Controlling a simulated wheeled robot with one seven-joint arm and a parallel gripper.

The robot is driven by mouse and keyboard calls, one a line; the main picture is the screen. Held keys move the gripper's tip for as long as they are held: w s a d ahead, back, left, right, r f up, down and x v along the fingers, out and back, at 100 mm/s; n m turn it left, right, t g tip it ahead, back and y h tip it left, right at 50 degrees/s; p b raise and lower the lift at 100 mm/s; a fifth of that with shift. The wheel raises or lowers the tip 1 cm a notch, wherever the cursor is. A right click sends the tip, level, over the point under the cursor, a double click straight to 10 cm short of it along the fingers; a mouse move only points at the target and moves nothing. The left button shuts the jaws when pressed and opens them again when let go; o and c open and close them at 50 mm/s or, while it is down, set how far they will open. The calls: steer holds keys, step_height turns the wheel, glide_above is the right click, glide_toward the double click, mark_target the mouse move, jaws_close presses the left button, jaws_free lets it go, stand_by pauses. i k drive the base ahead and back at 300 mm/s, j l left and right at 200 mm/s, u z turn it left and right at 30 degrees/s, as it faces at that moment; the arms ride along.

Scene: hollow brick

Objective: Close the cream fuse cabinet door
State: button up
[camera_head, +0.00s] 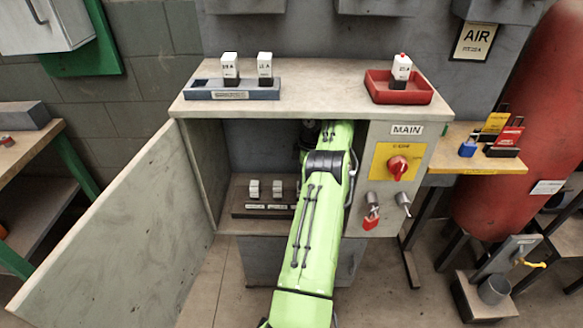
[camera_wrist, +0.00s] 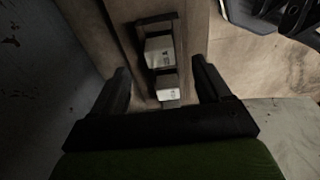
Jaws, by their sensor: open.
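The cream fuse cabinet (camera_head: 300,105) stands in front of me. Its door (camera_head: 125,235) is hinged on the left and swung wide open toward me. My green arm reaches into the cabinet opening, apart from the door, and hides its right part. Two pale fuses (camera_wrist: 163,72) in a dark holder show between and beyond the fingers. In the head view two fuses (camera_head: 265,189) stand in the holder (camera_head: 262,210) on the cabinet floor.
On the cabinet top are a blue-grey tray (camera_head: 205,90) with two fuses and a red tray (camera_head: 415,97) with one. A red rotary switch (camera_head: 397,167) and padlock (camera_head: 370,220) are on the right panel. A bench (camera_head: 30,150) stands left, a red tank (camera_head: 520,130) right.

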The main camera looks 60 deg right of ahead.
mark_target(135, 257)
steer(key=k+j, duration=0.1)
steer(key=j, duration=0.25)
steer(key=k+j, duration=0.1)
steer(key=j, duration=0.2)
steer(key=k+j, duration=0.15)
steer(key=j, duration=0.2)
steer(key=k+j, duration=0.1)
steer(key=j, duration=0.25)
